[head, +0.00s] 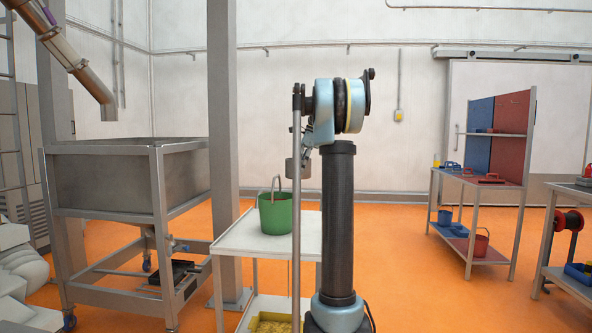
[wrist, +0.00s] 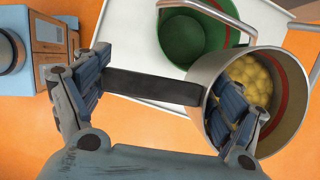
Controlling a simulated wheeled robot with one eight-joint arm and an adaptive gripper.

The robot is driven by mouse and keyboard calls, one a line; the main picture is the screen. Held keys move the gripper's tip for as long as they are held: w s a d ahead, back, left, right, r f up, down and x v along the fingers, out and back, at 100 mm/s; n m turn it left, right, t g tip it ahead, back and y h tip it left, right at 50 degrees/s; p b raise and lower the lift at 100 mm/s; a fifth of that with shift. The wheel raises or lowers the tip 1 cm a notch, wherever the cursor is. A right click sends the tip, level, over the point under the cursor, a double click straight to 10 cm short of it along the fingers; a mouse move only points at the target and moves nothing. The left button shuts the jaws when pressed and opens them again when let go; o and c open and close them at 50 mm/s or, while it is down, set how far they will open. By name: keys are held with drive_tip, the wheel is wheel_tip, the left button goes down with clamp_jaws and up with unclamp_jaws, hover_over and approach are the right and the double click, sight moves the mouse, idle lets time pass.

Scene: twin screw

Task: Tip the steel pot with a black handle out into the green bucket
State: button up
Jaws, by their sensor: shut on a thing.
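The steel pot (wrist: 292,72) is held by my gripper (wrist: 155,86), whose fingers are shut on its black handle (wrist: 140,84). Several yellow round pieces (wrist: 250,82) lie inside the pot. In the head view the pot (head: 293,167) hangs above and a little right of the green bucket (head: 274,214), clear of it and looking about upright. In the wrist view the bucket (wrist: 178,42) is just beyond the pot, partly hidden by it. Its visible inside looks empty, and its metal bail stands up. The gripper fingers are hard to make out in the head view.
The bucket stands on a white cart top (head: 240,236); a yellow-filled tray (head: 268,323) sits on the cart's lower shelf. A grey pillar (head: 222,130) and a large steel hopper (head: 120,180) stand left. A workbench (head: 475,180) is at right. Orange floor between is clear.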

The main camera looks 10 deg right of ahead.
drive_tip(key=r+h, duration=0.1)
drive_tip(key=t+h, duration=0.1)
drive_tip(key=shift+w+d+r+h, duration=0.1)
drive_tip(key=shift+d+r+h, duration=0.1)
drive_tip(key=shift+r+h, duration=0.2)
drive_tip(key=h, duration=0.1)
drive_tip(key=r+t+h, duration=0.1)
drive_tip(key=shift+w+d+r+h, duration=0.1)
drive_tip(key=shift+d+r+h, duration=0.05)
drive_tip(key=shift+d+h, duration=0.2)
drive_tip(key=shift+h, duration=0.25)
drive_tip(key=shift+a+r+t+h, duration=0.15)
drive_tip(key=shift+t+h, duration=0.15)
drive_tip(key=shift+h, duration=0.2)
drive_tip(key=shift+h, duration=0.3)
drive_tip(key=shift+r+n+t+h, duration=0.1)
drive_tip(key=shift+n+t+h, duration=0.3)
drive_tip(key=shift+h, duration=0.6)
idle(0.5)
drive_tip(key=shift+d+t+h, duration=0.2)
drive_tip(key=shift+t+h, duration=0.3)
drive_tip(key=shift+h, duration=0.6)
drive_tip(key=shift+f+h, duration=0.3)
drive_tip(key=shift+h, duration=0.2)
idle(0.4)
